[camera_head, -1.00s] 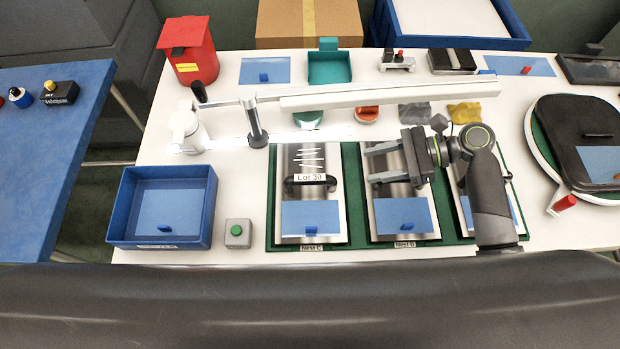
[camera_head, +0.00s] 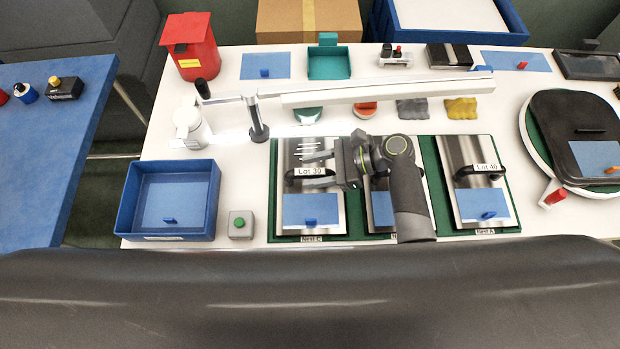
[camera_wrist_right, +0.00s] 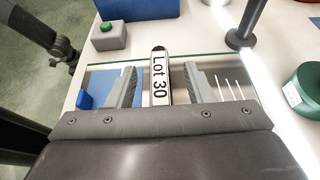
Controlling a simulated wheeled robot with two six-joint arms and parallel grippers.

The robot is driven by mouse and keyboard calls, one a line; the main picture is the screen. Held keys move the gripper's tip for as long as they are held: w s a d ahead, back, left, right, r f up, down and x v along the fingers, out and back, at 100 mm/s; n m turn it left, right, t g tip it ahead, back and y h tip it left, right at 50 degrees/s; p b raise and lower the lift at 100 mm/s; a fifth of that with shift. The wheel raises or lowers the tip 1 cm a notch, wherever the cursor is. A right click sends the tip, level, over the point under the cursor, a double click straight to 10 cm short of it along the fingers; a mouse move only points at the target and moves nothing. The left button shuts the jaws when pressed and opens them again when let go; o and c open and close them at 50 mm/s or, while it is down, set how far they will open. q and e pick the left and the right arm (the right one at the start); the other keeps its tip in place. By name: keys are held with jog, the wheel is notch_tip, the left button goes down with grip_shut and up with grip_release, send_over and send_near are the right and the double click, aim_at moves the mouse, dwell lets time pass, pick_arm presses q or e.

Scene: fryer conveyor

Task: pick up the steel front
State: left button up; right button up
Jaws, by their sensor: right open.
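A steel front (camera_head: 297,214) with a black handle labelled Lot 30 (camera_head: 312,171) lies in the left bay, Nest C, of the green holder. Three pale scratch-like lines mark its upper part, and a blue sheet covers its lower part. My right gripper (camera_head: 303,169) is over it, open, with fingers pointing left. In the right wrist view the Lot 30 handle (camera_wrist_right: 159,78) appears between the two fingers; contact cannot be told. A second steel front (camera_head: 466,152), Lot 40, lies in Nest A. The middle bay's front is mostly hidden by my right arm.
A blue bin (camera_head: 214,200) and a grey box with green button (camera_head: 241,225) stand left of the holder. A white lamp bar (camera_head: 390,92) on a dark post (camera_head: 257,122) spans behind the fronts. A round green-and-white stand (camera_head: 530,150) is at right.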

jog(key=shift+a+f, duration=0.25)
jog(key=shift+a, duration=0.4)
grip_shut()
